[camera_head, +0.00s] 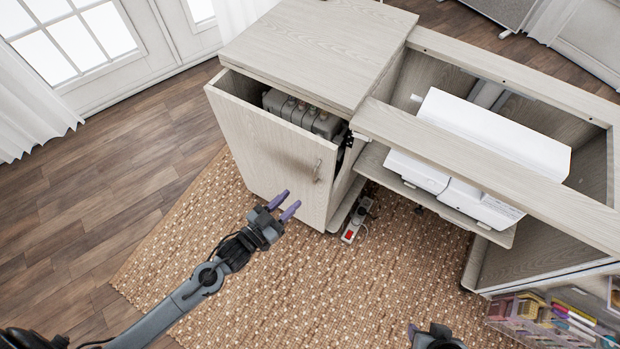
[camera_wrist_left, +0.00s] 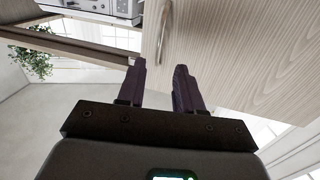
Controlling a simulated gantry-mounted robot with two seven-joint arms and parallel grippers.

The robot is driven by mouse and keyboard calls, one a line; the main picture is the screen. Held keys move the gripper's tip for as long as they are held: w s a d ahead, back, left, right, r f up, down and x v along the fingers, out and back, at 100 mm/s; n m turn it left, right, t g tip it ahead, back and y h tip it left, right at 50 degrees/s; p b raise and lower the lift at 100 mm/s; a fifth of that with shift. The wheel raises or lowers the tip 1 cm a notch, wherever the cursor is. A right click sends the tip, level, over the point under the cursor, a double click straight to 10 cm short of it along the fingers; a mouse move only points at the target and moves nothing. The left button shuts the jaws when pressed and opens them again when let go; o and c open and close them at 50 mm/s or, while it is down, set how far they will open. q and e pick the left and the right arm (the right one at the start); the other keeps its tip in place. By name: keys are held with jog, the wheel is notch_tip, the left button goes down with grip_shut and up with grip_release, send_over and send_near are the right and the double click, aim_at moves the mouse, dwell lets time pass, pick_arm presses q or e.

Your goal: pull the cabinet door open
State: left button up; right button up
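The cabinet door (camera_head: 265,150) is a pale wood-grain front on the left part of the sewing cabinet. A gap shows between its top edge and the cabinet top. Its thin metal handle (camera_head: 317,171) is upright near the door's right edge. My left gripper (camera_head: 288,203) is open, its purple fingers apart and empty, in front of and below the handle. In the left wrist view, the handle (camera_wrist_left: 162,32) lies beyond the fingertips, roughly in line with the space between them; the door (camera_wrist_left: 235,50) fills the upper right. My right gripper (camera_head: 437,336) is only partly in view at the bottom edge.
Grey items (camera_head: 300,113) show inside the cabinet through the gap. A white sewing machine (camera_head: 490,135) sits in the open section to the right. A power strip (camera_head: 355,220) lies on the rug (camera_head: 290,280). Clear boxes (camera_head: 550,318) stand at lower right. Floor left of the door is clear.

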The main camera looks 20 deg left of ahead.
pick_arm(q)
jog(key=b+x, duration=0.3)
jog(key=x, duration=0.6)
jog(key=shift+b, duration=0.3)
jog(key=shift+d, duration=0.1)
grip_shut()
dwell(1.0)
